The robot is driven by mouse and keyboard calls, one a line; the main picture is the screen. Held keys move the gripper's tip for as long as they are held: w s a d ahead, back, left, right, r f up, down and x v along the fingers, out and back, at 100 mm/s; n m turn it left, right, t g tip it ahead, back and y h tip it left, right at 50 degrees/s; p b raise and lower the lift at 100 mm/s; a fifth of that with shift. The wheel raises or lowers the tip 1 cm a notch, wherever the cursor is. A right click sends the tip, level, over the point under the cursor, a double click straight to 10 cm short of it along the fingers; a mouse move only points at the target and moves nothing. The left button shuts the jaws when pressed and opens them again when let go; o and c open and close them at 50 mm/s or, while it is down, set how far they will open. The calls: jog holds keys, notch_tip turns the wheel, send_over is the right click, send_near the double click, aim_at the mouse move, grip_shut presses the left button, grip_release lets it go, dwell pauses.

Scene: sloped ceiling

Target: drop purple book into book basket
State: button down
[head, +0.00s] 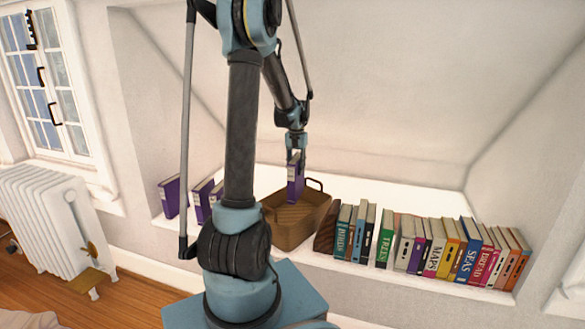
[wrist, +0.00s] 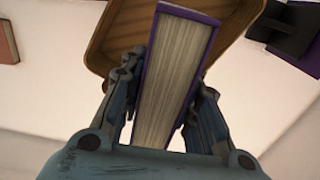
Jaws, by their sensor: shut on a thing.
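My gripper (head: 296,155) is shut on a purple book (head: 295,182) and holds it upright. In the head view the book hangs at the back left part of the brown book basket (head: 308,222), its lower end overlapping the basket's opening. I cannot tell from this view how far the book is above the basket floor. In the wrist view the book (wrist: 172,85) stands between the fingers of my gripper (wrist: 165,105), pages towards the camera. The basket (wrist: 112,38) shows behind it.
The basket stands on a white ledge under the sloped ceiling. More purple books (head: 170,197) stand at the left. A white radiator (head: 45,220) is by the window.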

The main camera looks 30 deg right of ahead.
jog(key=c, duration=1.1)
grip_release()
notch_tip(320, 180, up, 12)
jog(key=shift+f, duration=0.1)
jog(key=shift+a, duration=0.15)
